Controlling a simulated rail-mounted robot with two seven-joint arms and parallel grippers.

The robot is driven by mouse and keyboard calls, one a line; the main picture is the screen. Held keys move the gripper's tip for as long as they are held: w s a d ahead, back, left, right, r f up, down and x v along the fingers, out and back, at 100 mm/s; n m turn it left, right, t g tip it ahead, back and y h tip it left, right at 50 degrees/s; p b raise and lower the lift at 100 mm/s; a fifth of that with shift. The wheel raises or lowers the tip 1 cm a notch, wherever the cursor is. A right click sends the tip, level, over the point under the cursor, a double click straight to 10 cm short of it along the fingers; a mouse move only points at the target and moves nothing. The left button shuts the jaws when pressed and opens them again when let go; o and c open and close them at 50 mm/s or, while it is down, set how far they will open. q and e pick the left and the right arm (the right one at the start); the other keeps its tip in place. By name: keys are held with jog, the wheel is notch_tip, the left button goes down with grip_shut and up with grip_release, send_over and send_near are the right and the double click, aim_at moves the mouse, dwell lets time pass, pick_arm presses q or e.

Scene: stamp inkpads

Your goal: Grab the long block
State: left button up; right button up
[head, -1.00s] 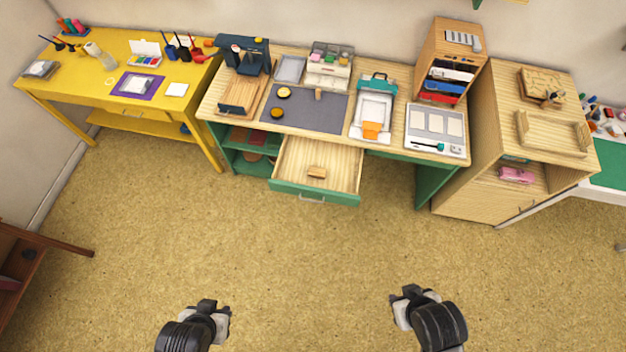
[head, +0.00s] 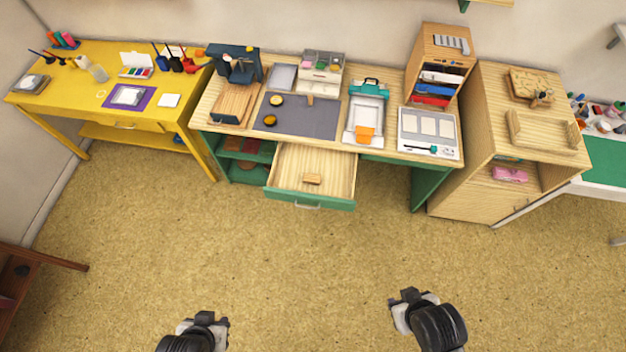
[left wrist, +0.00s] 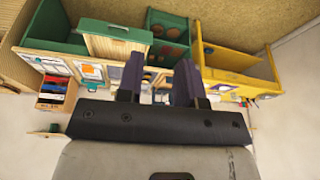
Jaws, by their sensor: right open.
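A small wooden block (head: 312,179) lies in the open drawer (head: 284,171) of the green and wood desk. A second small wooden block (head: 310,101) stands on the dark grey mat (head: 310,124) on the desk top. I cannot tell for sure which is the long block. My left gripper (head: 214,321) is open and empty over the floor, well in front of the desk. Its two dark fingers stand apart in the left wrist view (left wrist: 157,80). My right gripper (head: 403,298) is open and empty, also over the floor, far from both blocks.
The open drawer juts out from the desk front. A yellow table (head: 70,95) stands to the left and a wooden cabinet (head: 475,190) to the right. A dark wooden piece of furniture (head: 40,258) is at the left edge. The floor (head: 250,245) between me and the desk is clear.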

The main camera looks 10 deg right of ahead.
pick_arm(q)
jog(key=shift+o, duration=0.4)
jog(key=o, duration=1.2)
jog(key=shift+c, duration=0.2)
jog(key=shift+w, duration=0.1)
